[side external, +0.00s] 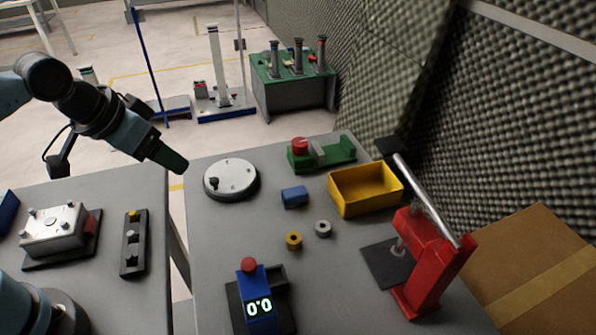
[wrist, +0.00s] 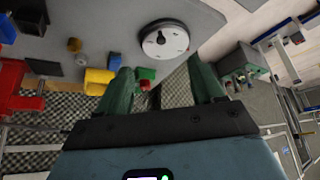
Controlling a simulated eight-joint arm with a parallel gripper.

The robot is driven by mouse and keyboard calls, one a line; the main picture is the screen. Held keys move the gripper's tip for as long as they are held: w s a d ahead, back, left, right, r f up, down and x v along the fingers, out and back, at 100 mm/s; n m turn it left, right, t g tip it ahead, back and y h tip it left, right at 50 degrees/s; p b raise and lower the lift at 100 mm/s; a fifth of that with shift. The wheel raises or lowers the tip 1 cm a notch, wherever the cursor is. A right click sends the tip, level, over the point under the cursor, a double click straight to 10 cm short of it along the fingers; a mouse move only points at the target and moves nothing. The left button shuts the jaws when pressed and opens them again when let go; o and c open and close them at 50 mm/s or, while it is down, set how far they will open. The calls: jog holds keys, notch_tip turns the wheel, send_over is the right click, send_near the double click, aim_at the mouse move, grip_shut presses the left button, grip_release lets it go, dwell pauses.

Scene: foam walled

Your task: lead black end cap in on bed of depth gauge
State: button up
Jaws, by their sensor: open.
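The depth gauge (side external: 258,300) is a blue unit with a red knob and a lit display reading 0.0, at the front of the right-hand table. Its dark bed (side external: 276,275) shows partly behind it. A small black piece (side external: 213,182) stands on the white round disc (side external: 236,178); I cannot tell whether it is the end cap. It also shows in the wrist view (wrist: 160,38). No other clear black end cap shows. My gripper (side external: 178,163) is up in the air left of the disc. In the wrist view its green fingers (wrist: 161,88) are spread, with nothing held between them.
A blue block (side external: 294,197), yellow ring (side external: 293,240) and grey ring (side external: 323,229) lie mid-table. A yellow bin (side external: 365,190), green-and-red fixture (side external: 321,153) and red lever press (side external: 430,262) stand to the right. A gap separates the left table (side external: 110,200).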

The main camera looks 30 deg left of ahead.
jog(key=shift+n+t+y, duration=0.4)
jog(key=shift+n+t, duration=0.3)
jog(key=shift+n, duration=0.1)
jog(key=a, duration=0.2)
jog(key=s+a, duration=0.1)
jog(key=a, duration=0.1)
jog(key=shift+a+f, duration=0.1)
jog(key=shift+f, duration=0.3)
jog(key=m+g+h, duration=0.3)
jog(key=m+g, duration=0.7)
jog(key=m, duration=1.7)
send_near(273, 268)
jog(key=shift+v, duration=1.45)
jog(key=shift+w+a, duration=0.1)
jog(key=shift+w, duration=0.05)
jog(key=x, duration=1.2)
